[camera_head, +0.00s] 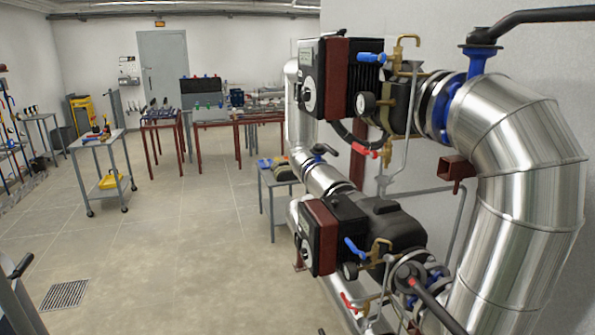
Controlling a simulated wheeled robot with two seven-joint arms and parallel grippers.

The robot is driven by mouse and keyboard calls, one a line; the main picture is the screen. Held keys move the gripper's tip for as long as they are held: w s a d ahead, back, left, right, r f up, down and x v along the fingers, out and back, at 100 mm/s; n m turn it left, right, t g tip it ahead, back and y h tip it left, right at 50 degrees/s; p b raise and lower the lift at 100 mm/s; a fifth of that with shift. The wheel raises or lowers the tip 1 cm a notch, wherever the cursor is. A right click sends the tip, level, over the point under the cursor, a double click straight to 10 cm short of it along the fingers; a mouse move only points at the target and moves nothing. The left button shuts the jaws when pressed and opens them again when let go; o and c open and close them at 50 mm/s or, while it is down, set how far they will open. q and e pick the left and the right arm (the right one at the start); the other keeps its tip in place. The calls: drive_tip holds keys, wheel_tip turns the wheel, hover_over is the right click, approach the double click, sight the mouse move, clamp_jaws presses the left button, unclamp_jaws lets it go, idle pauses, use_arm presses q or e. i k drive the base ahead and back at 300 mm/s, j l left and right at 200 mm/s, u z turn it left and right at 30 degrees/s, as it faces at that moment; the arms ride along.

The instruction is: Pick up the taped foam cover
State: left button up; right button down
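I cannot pick out a taped foam cover for certain in the head view. Shiny silver cladding (525,170) wraps the large bent pipe at the right, with visible seams; I cannot tell whether any of it is foam or taped. Two dark pump units with red-brown sides, an upper one (340,80) and a lower one (330,235), sit on the pipework. Neither of my grippers is in view.
Valve handles, gauges and thin pipes stick out around the pumps. A low table (267,185) stands behind the pipework. A wheeled cart (105,190) with tools stands at the left, and workbenches (205,125) at the back. The tiled floor (170,240) between is clear.

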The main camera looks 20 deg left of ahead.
sight(284, 172)
drive_tip(key=u, duration=0.45)
drive_tip(key=i+l+u, duration=0.1)
drive_tip(key=u, duration=0.85)
drive_tip(key=i+l+u, duration=0.1)
drive_tip(key=u, duration=0.4)
drive_tip(key=l+u, duration=0.1)
drive_tip(key=u, duration=0.35)
drive_tip(key=l+u, duration=0.1)
drive_tip(key=u, duration=0.35)
drive_tip(key=i+l+u, duration=0.1)
drive_tip(key=l+u, duration=0.25)
drive_tip(key=i+l+u, duration=0.1)
drive_tip(key=l+u, duration=0.6)
drive_tip(key=i+l+u, duration=0.1)
drive_tip(key=l+u, duration=0.15)
drive_tip(key=l, duration=1.2)
drive_tip(key=l+u, duration=0.3)
drive_tip(key=l, duration=1.15)
drive_tip(key=k+l+u, duration=0.15)
drive_tip(key=l, duration=4.2)
drive_tip(key=l+z, duration=0.25)
drive_tip(key=z, duration=0.25)
drive_tip(key=i+l+z, duration=0.15)
drive_tip(key=z, duration=0.3)
